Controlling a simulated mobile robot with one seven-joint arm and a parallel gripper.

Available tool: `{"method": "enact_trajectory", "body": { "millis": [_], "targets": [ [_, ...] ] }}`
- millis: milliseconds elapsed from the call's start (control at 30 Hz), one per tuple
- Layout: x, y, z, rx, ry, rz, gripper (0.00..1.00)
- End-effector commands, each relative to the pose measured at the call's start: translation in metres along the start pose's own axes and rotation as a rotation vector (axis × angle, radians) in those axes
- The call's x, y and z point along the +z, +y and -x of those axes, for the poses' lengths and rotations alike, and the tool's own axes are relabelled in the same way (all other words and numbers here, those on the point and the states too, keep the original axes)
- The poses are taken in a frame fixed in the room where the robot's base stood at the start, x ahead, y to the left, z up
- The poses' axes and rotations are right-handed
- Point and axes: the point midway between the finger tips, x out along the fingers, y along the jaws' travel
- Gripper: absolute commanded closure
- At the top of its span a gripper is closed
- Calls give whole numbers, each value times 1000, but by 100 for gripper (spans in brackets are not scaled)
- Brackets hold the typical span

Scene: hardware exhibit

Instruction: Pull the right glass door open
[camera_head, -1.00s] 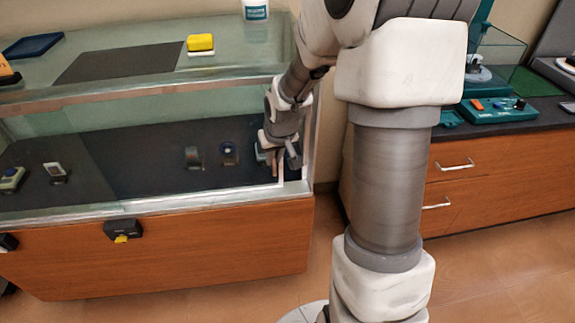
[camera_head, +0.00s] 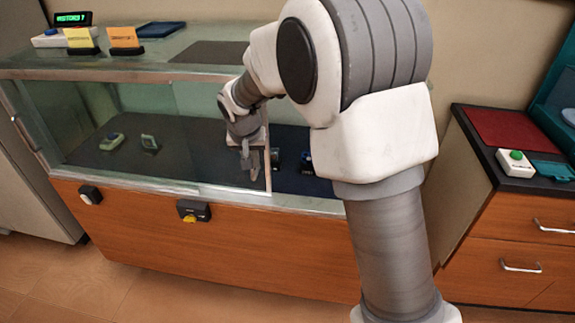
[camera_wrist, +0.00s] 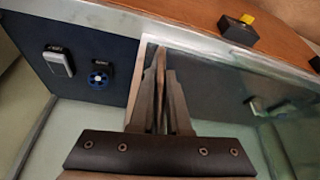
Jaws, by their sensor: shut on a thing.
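The display case has a glass front, and its right glass door (camera_head: 205,150) shows in the head view left of its white upright edge. My gripper (camera_head: 248,158) is at that edge, near the middle of the case. In the wrist view my gripper (camera_wrist: 161,70) is shut on the door's edge strip, with the glass door (camera_wrist: 215,90) on the right there. To the right of the door edge in the head view the case front is open, showing the dark mat inside. My arm hides the right end of the case.
Two small devices (camera_head: 307,162) (camera_head: 278,160) stand in the open part. Two more (camera_head: 112,141) (camera_head: 149,143) stand farther left in the case. A drawer counter (camera_head: 500,225) is at the right. Wood floor (camera_head: 70,270) is free in front.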

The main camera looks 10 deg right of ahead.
Motion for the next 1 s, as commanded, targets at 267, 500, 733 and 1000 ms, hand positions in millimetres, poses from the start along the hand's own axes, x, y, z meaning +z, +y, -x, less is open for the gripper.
{"method": "enact_trajectory", "body": {
  "millis": [267, 500, 733, 1000],
  "targets": [
    [-12, -76, -5, -1, -4, 5, 100],
    [-18, -105, -8, 0, -4, 2, 100],
    [-19, -113, -9, 0, -3, 1, 100],
    [-20, -113, -10, 0, -3, 0, 100]
  ]
}}
